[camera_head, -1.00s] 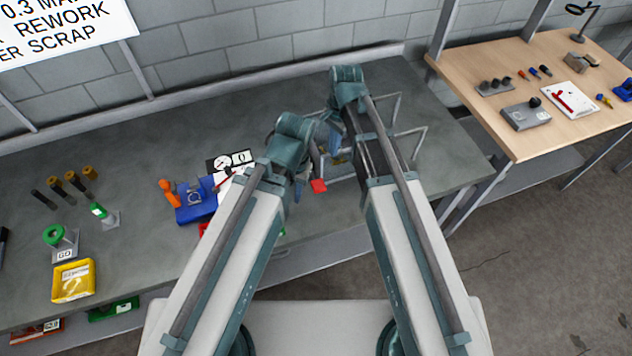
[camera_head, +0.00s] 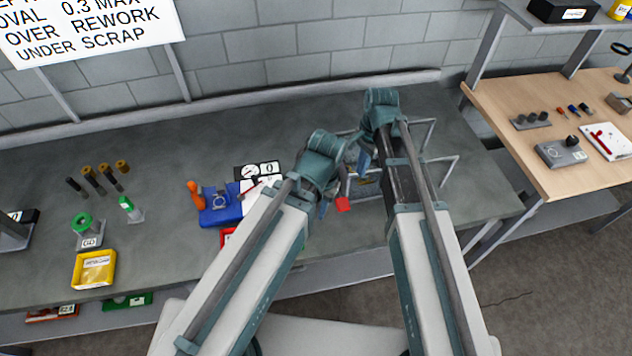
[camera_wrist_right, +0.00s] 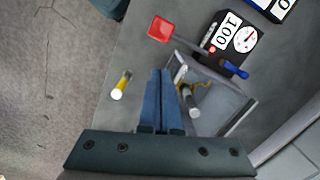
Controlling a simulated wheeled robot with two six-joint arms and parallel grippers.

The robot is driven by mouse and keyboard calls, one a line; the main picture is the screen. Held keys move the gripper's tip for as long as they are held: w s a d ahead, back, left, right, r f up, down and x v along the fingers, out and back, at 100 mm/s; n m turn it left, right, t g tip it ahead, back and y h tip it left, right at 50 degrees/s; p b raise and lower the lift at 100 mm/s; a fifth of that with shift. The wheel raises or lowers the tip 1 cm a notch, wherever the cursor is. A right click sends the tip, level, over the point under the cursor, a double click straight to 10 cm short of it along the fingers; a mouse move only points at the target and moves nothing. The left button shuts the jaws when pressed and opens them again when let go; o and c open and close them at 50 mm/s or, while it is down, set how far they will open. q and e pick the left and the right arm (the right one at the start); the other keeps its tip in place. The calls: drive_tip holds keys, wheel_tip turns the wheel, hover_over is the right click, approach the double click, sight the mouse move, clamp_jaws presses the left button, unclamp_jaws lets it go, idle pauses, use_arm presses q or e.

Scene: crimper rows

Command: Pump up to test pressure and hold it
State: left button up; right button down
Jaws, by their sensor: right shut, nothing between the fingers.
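A red paddle-shaped handle (camera_head: 343,203) shows beside my left wrist; in the right wrist view the red handle (camera_wrist_right: 161,31) sits on a grey rod. My right gripper (camera_wrist_right: 162,75) is shut and empty, apart from the handle, above the bench and beside an open metal frame (camera_wrist_right: 225,85). In the head view my right gripper (camera_head: 364,162) is partly hidden. My left gripper (camera_head: 324,206) points down near the red handle; its jaws are too hidden to read.
A blue device (camera_head: 222,205) with an orange handle and a gauge reading "0" (camera_head: 268,168) stands left of my arms. A wooden bench (camera_head: 560,180) is at right.

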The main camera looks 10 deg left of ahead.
sight(345, 202)
drive_tip(key=s+a+f+b, duration=0.2)
drive_tip(key=f+b, duration=0.1)
drive_tip(key=shift+s+a+f, duration=0.15)
drive_tip(key=shift+s+a, duration=0.05)
drive_tip(key=shift+a, duration=0.2)
drive_tip(key=shift+f, duration=0.1)
drive_tip(key=f+b, duration=0.6)
drive_tip(key=b, duration=0.1)
drive_tip(key=shift+s+a+f, duration=0.25)
drive_tip(key=shift+a+f, duration=0.05)
drive_tip(key=shift+f, duration=0.1)
